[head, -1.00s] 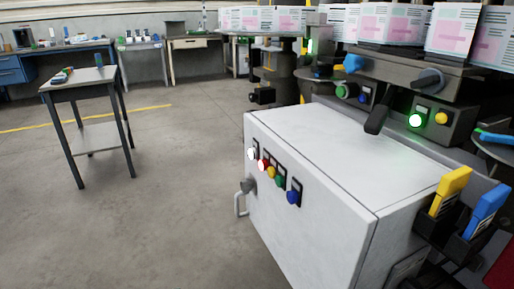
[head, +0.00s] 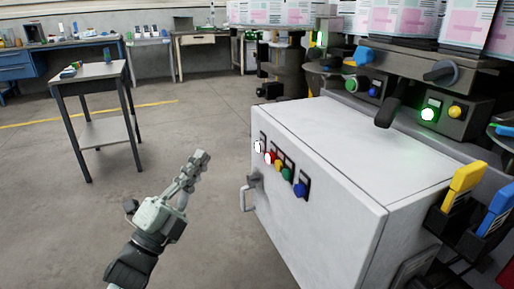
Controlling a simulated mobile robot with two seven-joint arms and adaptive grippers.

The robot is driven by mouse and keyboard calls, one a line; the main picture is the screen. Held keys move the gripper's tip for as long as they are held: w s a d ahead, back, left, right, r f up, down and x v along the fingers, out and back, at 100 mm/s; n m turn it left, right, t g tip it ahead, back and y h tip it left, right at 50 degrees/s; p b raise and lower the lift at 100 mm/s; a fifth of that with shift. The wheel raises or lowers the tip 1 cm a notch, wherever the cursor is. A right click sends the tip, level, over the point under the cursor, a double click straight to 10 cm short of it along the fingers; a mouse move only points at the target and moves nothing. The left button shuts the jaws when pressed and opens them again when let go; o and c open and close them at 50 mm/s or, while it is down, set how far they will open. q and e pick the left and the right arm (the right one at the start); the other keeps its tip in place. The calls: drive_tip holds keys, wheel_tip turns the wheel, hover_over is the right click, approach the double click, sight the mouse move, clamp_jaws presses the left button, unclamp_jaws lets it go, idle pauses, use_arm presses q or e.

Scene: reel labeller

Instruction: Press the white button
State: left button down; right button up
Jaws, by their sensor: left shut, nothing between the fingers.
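The white button (head: 258,147) is at the far left end of a row of coloured buttons on the side panel of the white cabinet (head: 320,215). A second pale, bright button (head: 267,157) sits just right of it, in front of the red one. My left gripper (head: 201,156) is shut and empty. It is raised over the floor to the left of the cabinet, apart from the panel, its fingers pointing up and right in the picture. My right gripper is not in view.
A door handle (head: 245,195) sticks out below the buttons. Red, yellow, green and blue (head: 300,189) buttons follow to the right. A small grey table (head: 92,78) stands at left. Yellow and blue handled tools (head: 463,184) sit in a holder at right. The floor between is clear.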

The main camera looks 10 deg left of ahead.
sight(259, 147)
use_arm(q)
drive_tip(key=shift+r, duration=0.1)
drive_tip(key=shift+d, duration=0.1)
drive_tip(key=w+d, duration=0.5)
drive_tip(key=d, duration=0.2)
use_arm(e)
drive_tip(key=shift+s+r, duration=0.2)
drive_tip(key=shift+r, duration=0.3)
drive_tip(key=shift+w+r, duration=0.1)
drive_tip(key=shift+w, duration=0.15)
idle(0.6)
use_arm(q)
drive_tip(key=shift+d, duration=0.15)
idle(0.4)
drive_tip(key=shift+w+d, duration=0.2)
drive_tip(key=shift+d, duration=0.1)
